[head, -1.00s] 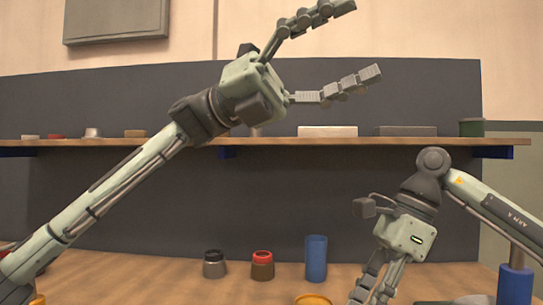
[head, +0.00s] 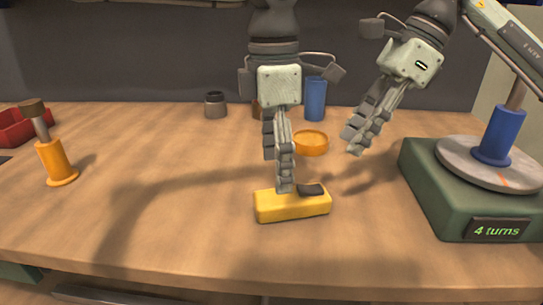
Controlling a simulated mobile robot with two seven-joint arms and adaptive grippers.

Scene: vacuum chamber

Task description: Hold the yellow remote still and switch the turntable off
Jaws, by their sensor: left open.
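The yellow remote (head: 291,206) lies on the table at the front middle, with a dark rocker (head: 312,189) on the right part of its top. My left gripper (head: 279,174) points straight down over the remote's left part. It is open, its nearer fingertip at the remote's top; I cannot tell whether it touches. The turntable at the right has a green base (head: 423,187), a grey disc (head: 455,160) with an orange mark, and a display (head: 497,230) reading "4 turns". My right gripper (head: 353,142) hangs empty above the table, between remote and turntable; its finger gap is unclear.
A blue cylinder (head: 497,135) stands on the disc. An orange ring-like dish (head: 311,143), a blue cup (head: 316,100) and a dark jar (head: 215,104) are behind. An orange post (head: 56,162) and red bin (head: 16,127) are at left. The table's left middle is clear.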

